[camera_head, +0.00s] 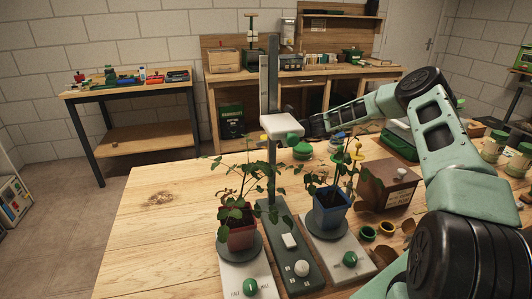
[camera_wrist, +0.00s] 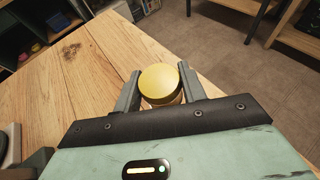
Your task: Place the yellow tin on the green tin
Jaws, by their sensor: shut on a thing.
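The yellow tin (camera_wrist: 160,82) is round with a flat yellow lid. In the wrist view it sits between the two fingers of my gripper (camera_wrist: 159,84), which is shut on it. In the head view my gripper is largely hidden behind the white head of the stand; a small yellow patch (camera_head: 264,137) beside that head may be the tin. A green tin (camera_head: 302,151) stands on the far part of the table, right of the stand's post and below my wrist. The green tin does not show in the wrist view.
A tall stand with a white head (camera_head: 281,125) rises in the middle. Potted seedlings in a red pot (camera_head: 237,238) and a blue pot (camera_head: 330,215) stand near it. A brown box (camera_head: 388,185) is to the right. The table's left side (camera_head: 150,230) is clear.

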